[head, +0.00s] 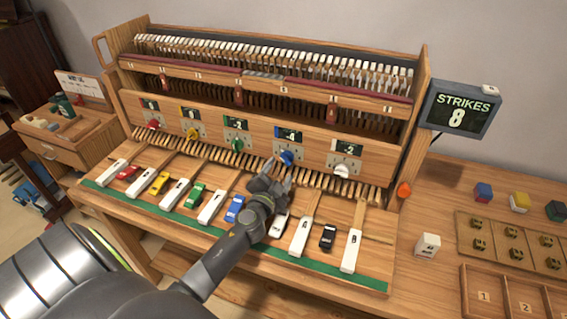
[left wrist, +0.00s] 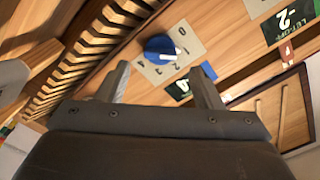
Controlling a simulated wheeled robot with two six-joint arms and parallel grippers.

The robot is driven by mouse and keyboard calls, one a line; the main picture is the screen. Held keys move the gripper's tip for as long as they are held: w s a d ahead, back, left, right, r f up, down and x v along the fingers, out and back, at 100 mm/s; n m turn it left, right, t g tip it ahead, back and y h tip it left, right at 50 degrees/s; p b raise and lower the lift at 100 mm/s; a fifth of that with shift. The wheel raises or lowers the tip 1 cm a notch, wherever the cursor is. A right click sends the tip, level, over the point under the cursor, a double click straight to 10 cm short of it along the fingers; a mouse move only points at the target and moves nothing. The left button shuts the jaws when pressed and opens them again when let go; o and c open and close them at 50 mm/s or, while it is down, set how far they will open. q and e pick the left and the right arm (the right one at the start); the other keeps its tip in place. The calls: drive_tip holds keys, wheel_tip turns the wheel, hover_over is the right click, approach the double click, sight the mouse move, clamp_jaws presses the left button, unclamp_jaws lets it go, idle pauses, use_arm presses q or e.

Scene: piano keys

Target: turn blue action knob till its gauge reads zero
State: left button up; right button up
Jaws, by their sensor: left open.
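The blue knob (head: 287,157) is on the piano's wooden front panel, fourth from the left. In the left wrist view the blue knob (left wrist: 160,47) has a white pointer line and sits on a grey dial plate with numbers. Its gauge (head: 289,135) above it appears to read -4; in the left wrist view the right finger partly covers a dark display near the knob. My left gripper (head: 277,172) is open, just below and in front of the knob. In the left wrist view its fingers (left wrist: 163,75) point toward the knob, apart from it. My right gripper is not in view.
Red, yellow, green and white knobs (head: 342,171) line the panel, with gauges above. Loose keys (head: 352,250) and coloured blocks lie on the keybed below. Trays (head: 510,295) and blocks occupy the right table.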

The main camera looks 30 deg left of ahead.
sight(285, 161)
use_arm(q)
drive_tip(key=shift+x, duration=2.05)
drive_tip(key=c, duration=1)
